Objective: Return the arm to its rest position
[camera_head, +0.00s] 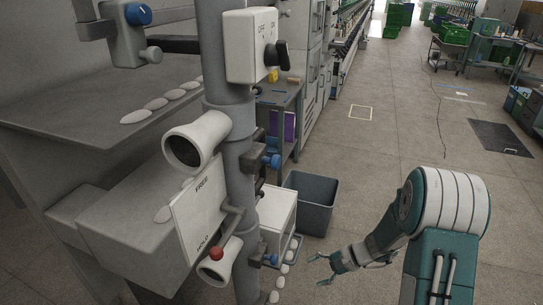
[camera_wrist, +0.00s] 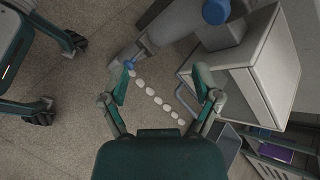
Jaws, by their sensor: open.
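My gripper (camera_head: 322,271) is at the lower middle right of the head view, at the end of my teal and white arm (camera_head: 452,203). Its fingers are spread and nothing is between them. It points left toward the cone winder's grey column (camera_head: 238,170), apart from it. In the wrist view my gripper (camera_wrist: 167,92) shows two open teal fingers, with the floor and a line of several white oval pieces (camera_wrist: 151,92) beyond them.
A dark grey bin (camera_head: 310,203) stands on the floor behind my gripper. A white box (camera_head: 276,215) is beside the column, also in the wrist view (camera_wrist: 262,70). The FREE/HOLD panel (camera_head: 203,208) and switch box (camera_head: 252,46) are on the column. Floor to the right is open.

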